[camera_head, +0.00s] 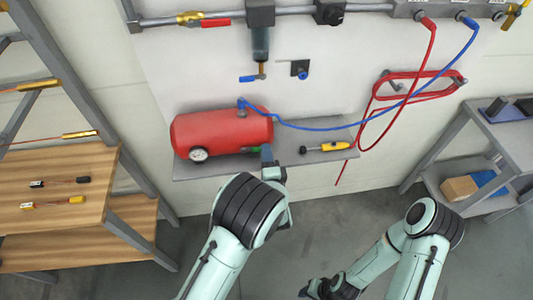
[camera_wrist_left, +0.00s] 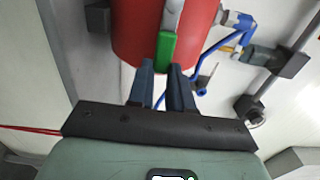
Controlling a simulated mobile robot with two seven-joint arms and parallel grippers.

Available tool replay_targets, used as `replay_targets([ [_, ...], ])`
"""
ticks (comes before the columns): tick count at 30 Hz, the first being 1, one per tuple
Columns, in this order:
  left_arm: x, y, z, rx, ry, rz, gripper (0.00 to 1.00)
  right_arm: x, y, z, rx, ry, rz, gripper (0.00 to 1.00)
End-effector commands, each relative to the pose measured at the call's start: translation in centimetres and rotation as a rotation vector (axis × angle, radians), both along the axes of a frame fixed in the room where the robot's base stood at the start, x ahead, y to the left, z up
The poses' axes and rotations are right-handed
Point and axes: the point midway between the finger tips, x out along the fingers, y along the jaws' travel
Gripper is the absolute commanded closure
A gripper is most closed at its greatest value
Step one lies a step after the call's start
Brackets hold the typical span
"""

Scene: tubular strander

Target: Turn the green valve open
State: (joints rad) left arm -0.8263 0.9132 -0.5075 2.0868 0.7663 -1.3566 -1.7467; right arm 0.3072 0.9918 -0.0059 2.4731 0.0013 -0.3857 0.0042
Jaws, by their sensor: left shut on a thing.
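The green valve (camera_head: 250,149) is a small handle at the right end of a red air tank on a grey wall shelf. In the left wrist view the green valve (camera_wrist_left: 166,48) stands against the red tank, its lower end between the two fingertips. My left gripper (camera_head: 267,155) is at the valve, and in the left wrist view the left gripper (camera_wrist_left: 164,70) is shut on the handle. The fingers hide part of the handle in the head view. My right gripper (camera_head: 318,290) is low near the bottom edge, away from the valve, its fingers unclear.
The red tank (camera_head: 215,133) has a gauge (camera_head: 199,155) and a blue hose (camera_head: 315,128). A yellow tool (camera_head: 330,147) lies on the shelf (camera_head: 300,158) to the right. A wooden bench (camera_head: 60,180) stands left, a grey cart (camera_head: 505,140) right. The floor between is clear.

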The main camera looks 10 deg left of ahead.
Motion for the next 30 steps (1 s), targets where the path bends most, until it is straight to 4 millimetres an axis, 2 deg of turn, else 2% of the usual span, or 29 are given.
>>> replay_targets([
  [3,-0.1,0.1,-0.2,0.003,0.005,0.002,1.0,0.0,0.0,0.0,0.0,0.0,0.0,0.54],
  [4,-0.1,0.1,-0.2,0.002,0.006,0.002,0.74,0.0,0.0,0.0,0.0,0.0,0.0,0.54],
  [6,-0.1,0.1,-0.2,0.003,0.005,0.002,0.54,0.0,0.0,0.0,0.0,0.0,0.0,0.54],
  [15,-0.1,0.0,-0.1,0.0,0.002,0.0,0.54,0.0,0.0,-0.1,0.0,0.0,0.0,0.54],
  [19,-1.2,-0.3,-0.2,-0.001,0.004,-0.001,0.54,-0.4,0.0,-0.4,0.0,0.004,0.0,0.54],
  [23,-3.5,-1.1,-0.3,0.0,0.006,-0.004,0.54,-1.0,0.0,-1.2,0.0,0.011,0.0,0.54],
  [30,-8.8,-2.6,-0.3,0.001,0.005,-0.004,0.54,-1.9,0.0,-2.5,0.0,0.021,0.0,0.54],
])
